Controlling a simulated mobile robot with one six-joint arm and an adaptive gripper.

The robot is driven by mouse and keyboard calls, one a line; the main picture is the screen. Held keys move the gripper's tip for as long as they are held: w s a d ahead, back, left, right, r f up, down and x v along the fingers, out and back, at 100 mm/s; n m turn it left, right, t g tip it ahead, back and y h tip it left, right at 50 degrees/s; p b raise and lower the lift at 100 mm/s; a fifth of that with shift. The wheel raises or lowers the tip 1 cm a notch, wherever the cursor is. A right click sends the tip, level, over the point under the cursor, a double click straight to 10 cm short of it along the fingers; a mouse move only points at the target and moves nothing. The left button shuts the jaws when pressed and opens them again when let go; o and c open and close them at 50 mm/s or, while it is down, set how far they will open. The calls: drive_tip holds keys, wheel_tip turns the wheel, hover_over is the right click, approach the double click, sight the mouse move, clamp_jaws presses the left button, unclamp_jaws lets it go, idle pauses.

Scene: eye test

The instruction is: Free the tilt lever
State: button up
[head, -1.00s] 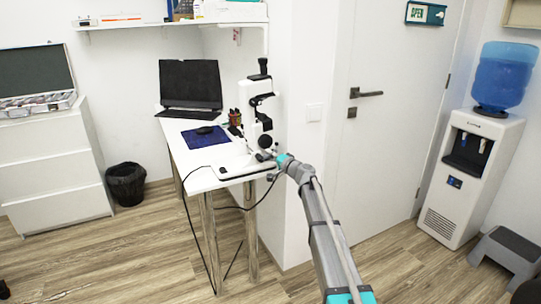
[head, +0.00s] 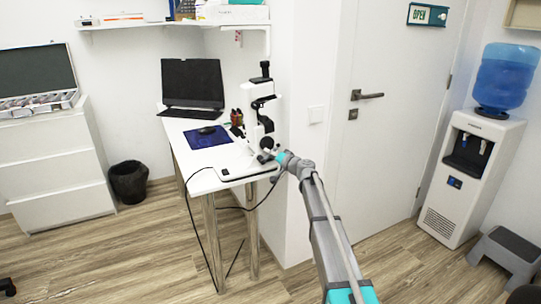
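A white and black eye-examination instrument (head: 257,118), which looks like a slit lamp, stands upright on the white table (head: 200,178), near its right side by the wall. The tilt lever is too small to make out at this size. My gripper (head: 268,157) is at the end of my arm, at the lower right part of the instrument, just above the table's right edge. It overlaps the instrument's dark lower parts in the picture, so I cannot tell whether it touches them. Its fingers are too small to tell open from shut.
A wall corner (head: 301,130) stands close on the right, beside a white door (head: 390,130). Open floor lies in front.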

drive_tip(key=shift+s, duration=0.1)
idle(0.3)
drive_tip(key=v, duration=1.2)
